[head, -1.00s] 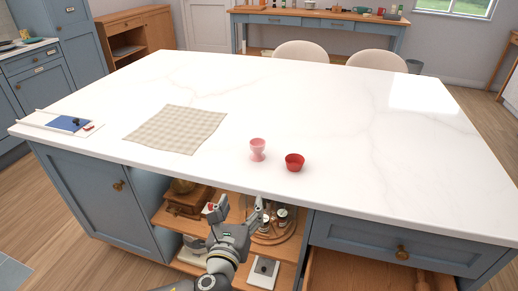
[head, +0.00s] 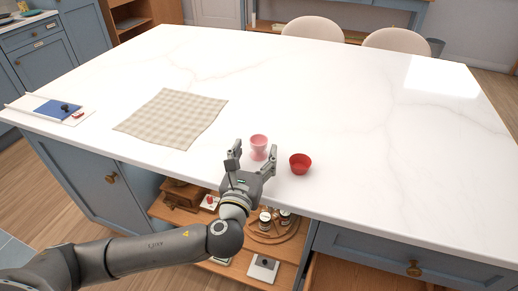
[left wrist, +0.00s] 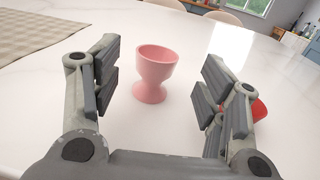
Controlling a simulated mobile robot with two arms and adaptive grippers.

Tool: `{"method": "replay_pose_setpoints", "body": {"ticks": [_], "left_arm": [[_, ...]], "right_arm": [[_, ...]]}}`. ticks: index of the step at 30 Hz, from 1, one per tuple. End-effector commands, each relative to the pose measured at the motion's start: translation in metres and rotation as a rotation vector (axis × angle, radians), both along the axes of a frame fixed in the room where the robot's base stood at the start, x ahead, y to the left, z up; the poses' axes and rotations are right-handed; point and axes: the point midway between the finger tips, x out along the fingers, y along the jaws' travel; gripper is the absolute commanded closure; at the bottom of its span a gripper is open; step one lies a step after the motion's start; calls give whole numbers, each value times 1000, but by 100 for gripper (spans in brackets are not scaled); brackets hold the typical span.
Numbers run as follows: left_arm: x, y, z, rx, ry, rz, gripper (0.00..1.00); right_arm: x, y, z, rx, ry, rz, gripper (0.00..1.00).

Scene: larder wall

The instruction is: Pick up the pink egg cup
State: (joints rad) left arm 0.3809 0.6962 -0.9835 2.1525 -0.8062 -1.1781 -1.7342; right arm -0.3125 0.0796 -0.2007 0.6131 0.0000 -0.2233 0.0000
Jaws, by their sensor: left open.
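The pink egg cup (head: 259,143) stands upright on the white island top near its front edge. My left gripper (head: 252,160) is open and empty at the front edge, just short of the cup. In the left wrist view the cup (left wrist: 155,74) shows between and beyond the two open fingers (left wrist: 160,88), not touched by them. Its foot rests on the white surface. My right gripper is in neither view.
A red bowl (head: 300,163) stands close to the right of the cup, partly behind the right finger in the wrist view. A checked cloth (head: 172,118) lies to the left. A blue board (head: 57,109) lies at far left. The top behind the cup is clear.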

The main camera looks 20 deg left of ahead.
Motion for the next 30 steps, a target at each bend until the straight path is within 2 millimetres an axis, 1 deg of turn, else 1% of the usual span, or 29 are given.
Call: {"method": "replay_pose_setpoints", "body": {"ticks": [2, 4, 9, 12, 15, 20, 21, 30], "left_arm": [[6, 1, 1, 0, 0, 1, 33], [14, 2, 1, 0, -1, 3, 33], [40, 5, 0, -1, 0, 1, 33], [50, 6, 0, -1, 0, 1, 33], [54, 6, -1, 0, 2, 0, 33], [54, 6, -1, -1, 2, 0, 33], [54, 6, -1, -1, 2, 0, 34], [53, 6, -1, -1, 2, 0, 73]], "right_arm": [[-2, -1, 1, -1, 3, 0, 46], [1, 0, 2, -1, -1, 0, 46], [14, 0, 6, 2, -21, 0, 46], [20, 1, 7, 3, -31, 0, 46], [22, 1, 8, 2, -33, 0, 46], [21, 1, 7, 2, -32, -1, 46], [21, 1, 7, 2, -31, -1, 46], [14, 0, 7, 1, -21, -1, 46]]}}
